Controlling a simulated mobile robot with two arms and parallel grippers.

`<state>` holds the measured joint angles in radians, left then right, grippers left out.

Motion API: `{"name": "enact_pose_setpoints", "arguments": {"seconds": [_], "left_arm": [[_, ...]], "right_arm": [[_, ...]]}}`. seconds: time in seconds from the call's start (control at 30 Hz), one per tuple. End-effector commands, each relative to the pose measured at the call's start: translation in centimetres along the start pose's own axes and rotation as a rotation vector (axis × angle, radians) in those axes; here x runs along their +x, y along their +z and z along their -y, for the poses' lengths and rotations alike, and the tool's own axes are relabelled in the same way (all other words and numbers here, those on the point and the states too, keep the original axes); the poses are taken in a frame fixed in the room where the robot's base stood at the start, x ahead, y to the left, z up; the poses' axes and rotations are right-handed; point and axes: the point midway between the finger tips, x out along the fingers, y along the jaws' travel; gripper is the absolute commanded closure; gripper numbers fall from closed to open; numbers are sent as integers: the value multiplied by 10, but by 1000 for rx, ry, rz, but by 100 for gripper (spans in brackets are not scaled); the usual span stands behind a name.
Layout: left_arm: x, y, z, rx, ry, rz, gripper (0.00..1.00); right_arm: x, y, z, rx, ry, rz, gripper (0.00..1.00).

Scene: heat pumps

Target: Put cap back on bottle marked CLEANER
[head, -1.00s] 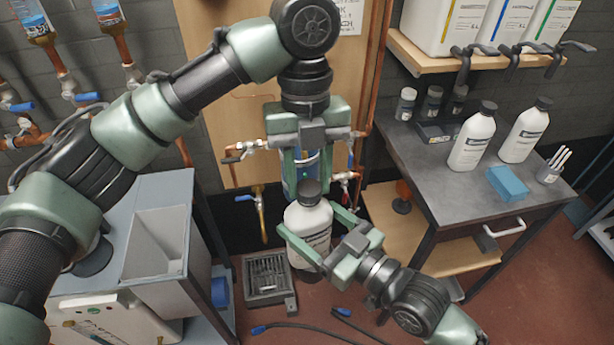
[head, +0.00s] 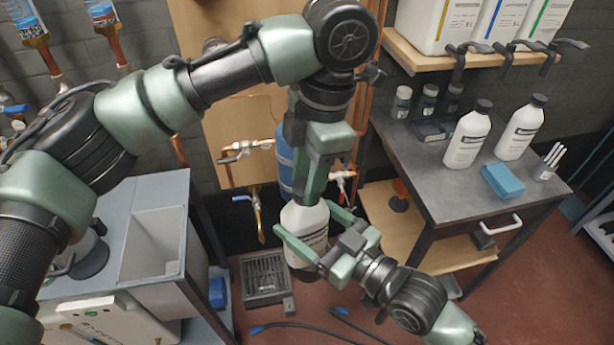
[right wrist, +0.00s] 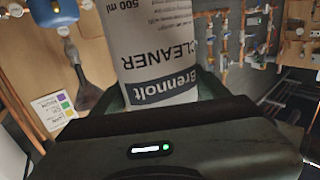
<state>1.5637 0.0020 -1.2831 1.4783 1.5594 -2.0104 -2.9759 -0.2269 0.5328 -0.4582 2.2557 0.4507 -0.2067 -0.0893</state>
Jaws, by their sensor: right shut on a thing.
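The white CLEANER bottle (head: 298,217) stands upright, held above the floor in my right gripper (head: 314,240). Its upside-down label text "Brennolt CLEANER" (right wrist: 155,70) shows in the right wrist view. My right gripper is shut around the bottle's body. My left gripper (head: 310,198) points straight down at the bottle's top, seen edge-on. Its fingers hide the bottle's neck and the black cap, so I cannot tell whether they are shut on the cap.
Two capped white bottles (head: 468,138) (head: 522,128), a blue sponge (head: 502,181) and small jars stand on the right workbench (head: 430,185). A floor drain grate (head: 264,277) and dark hoses lie below. Copper pipes with valves line the wall behind.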

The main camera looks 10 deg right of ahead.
Motion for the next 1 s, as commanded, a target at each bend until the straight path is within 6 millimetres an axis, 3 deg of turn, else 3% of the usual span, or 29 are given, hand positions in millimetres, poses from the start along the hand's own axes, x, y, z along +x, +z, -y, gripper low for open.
{"name": "enact_pose_setpoints", "arguments": {"seconds": [0.03, 0.07, 0.37, 0.7, 1.0], "left_arm": [[-1, 0, 0, -2, 2, 2, 51], [-1, 0, 0, -2, 1, 2, 43], [-1, 0, 0, -2, 0, 1, 43], [-39, -6, 0, -2, 3, 1, 43], [-45, -7, 0, -1, -1, 0, 43]], "right_arm": [[0, 1, 1, 0, -1, 3, 100], [0, 1, 1, 0, -1, 2, 100], [0, 0, 0, 0, 0, 0, 100], [0, 0, 0, 0, 0, -1, 100], [0, 0, 0, 0, 0, -1, 100]]}}
